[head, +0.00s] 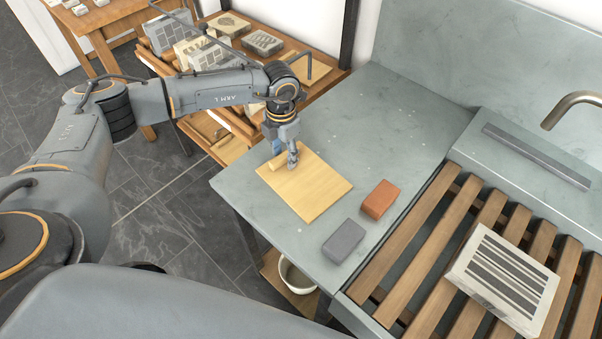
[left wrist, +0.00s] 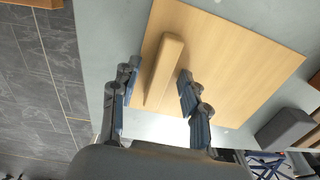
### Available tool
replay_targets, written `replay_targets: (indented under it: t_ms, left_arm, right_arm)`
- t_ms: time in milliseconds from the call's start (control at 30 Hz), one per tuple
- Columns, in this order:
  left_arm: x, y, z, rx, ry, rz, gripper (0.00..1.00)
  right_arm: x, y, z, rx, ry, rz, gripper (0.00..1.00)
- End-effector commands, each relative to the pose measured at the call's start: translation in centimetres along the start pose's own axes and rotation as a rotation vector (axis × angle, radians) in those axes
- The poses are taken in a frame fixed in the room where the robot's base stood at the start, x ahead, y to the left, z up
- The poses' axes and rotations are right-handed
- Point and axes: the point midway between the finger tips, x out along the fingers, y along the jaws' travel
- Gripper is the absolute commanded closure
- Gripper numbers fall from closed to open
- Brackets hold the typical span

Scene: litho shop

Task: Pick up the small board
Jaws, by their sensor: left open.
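The small board (head: 312,196) is a flat, square piece of light wood lying on the grey stone counter. A raised wooden bar (left wrist: 165,68) runs along one side of it as a handle; in the head view my gripper partly hides this bar. My left gripper (head: 285,158) points down at the bar end of the board. In the left wrist view my left gripper (left wrist: 156,92) is open, with one finger on each side of the bar and a gap to each. My right gripper is in neither view.
A red-brown block (head: 380,199) and a grey block (head: 343,240) lie right of the board on the counter (head: 400,120). A wooden slatted rack (head: 425,245) holds a striped stone (head: 503,278). Shelves with printed stones (head: 228,25) stand behind my left arm. A white bucket (head: 297,277) is below.

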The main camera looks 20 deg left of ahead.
Motion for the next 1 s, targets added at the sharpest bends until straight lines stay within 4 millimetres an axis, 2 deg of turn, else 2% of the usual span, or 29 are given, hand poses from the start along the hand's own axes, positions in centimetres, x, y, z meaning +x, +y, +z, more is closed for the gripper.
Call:
replay_targets:
  t_ms: [67, 100, 300, 733, 867, 1000]
  left_arm:
    - [0.0, 0.0, 0.0, 0.0, 0.0, 0.0, 0.55]
    - [0.0, 0.0, 0.0, 0.0, 0.0, 0.0, 0.59]
    - [0.0, 0.0, 0.0, 0.0, 0.0, 0.0, 1.0]
    - [-0.4, 0.0, 0.1, 0.0, -0.003, 0.0, 1.0]
    - [-1.4, 0.0, 0.1, 0.0, -0.003, 0.0, 1.0]
    - [-3.5, -0.3, 0.0, 0.002, -0.006, -0.001, 1.0]
  right_arm:
    - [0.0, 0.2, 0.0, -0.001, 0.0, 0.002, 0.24]
    - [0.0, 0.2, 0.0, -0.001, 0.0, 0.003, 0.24]
    - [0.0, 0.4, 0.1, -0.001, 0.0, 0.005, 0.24]
    - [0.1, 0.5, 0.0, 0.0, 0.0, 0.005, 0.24]
    - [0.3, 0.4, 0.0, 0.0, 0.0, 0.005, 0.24]
    - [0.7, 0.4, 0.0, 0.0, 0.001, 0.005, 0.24]
